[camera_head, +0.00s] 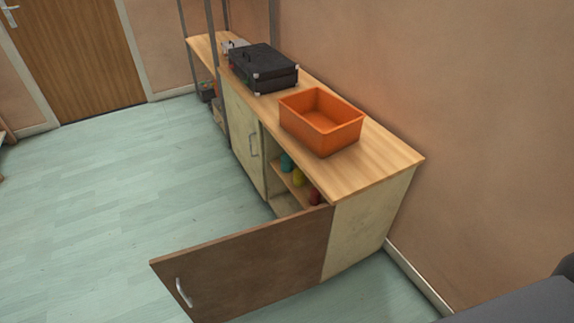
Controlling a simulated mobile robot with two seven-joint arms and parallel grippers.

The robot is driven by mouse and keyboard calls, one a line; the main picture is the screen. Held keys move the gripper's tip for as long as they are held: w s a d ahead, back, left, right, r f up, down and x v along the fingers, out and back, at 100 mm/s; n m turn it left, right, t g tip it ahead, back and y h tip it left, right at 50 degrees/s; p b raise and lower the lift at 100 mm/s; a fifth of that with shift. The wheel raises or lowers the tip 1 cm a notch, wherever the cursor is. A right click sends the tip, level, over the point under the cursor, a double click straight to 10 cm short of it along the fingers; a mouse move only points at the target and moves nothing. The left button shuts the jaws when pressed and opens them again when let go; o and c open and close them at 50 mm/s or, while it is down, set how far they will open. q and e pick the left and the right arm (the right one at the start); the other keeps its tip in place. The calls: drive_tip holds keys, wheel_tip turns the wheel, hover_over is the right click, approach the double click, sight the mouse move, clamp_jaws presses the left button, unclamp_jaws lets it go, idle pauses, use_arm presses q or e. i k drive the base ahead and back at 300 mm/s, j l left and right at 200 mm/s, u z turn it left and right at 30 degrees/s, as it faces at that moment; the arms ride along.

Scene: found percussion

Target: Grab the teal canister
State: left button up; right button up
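The teal canister (287,162) stands on a shelf inside the open cabinet, at the left of a short row. A yellow-green object (298,177) and a red object (315,197) sit in the same row to its right. Only part of the teal canister shows, as the cabinet top and frame hide the rest. Neither of my grippers is in view.
The brown cabinet door (250,262) stands swung open into the room, with a metal handle. An orange bin (322,122) and a black case (262,70) sit on the wooden countertop (385,155). The pale green floor (130,190) left of the cabinet is clear.

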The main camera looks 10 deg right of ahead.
sight(286, 163)
drive_tip(key=j+u, duration=0.1)
drive_tip(key=u, duration=0.25)
drive_tip(key=i+j+u, duration=0.25)
drive_tip(key=j, duration=0.2)
drive_tip(key=j+u, duration=0.25)
drive_tip(key=j, duration=0.2)
drive_tip(key=i+j+u, duration=0.45)
drive_tip(key=j, duration=0.25)
drive_tip(key=i+j, duration=0.2)
drive_tip(key=i, duration=0.2)
drive_tip(key=i+j+z, duration=0.1)
drive_tip(key=i, duration=0.25)
drive_tip(key=i+j, duration=0.25)
drive_tip(key=i, duration=0.15)
drive_tip(key=i+l+z, duration=0.1)
drive_tip(key=i+z, duration=0.55)
drive_tip(key=i+j+z, duration=0.1)
drive_tip(key=i+z, duration=0.25)
drive_tip(key=i+l+z, duration=0.1)
drive_tip(key=i+z, duration=0.4)
drive_tip(key=i+j+z, duration=0.15)
drive_tip(key=i+z, duration=0.75)
drive_tip(key=i, duration=0.25)
drive_tip(key=i+j+z, duration=0.15)
drive_tip(key=i+z, duration=0.25)
drive_tip(key=i, duration=0.25)
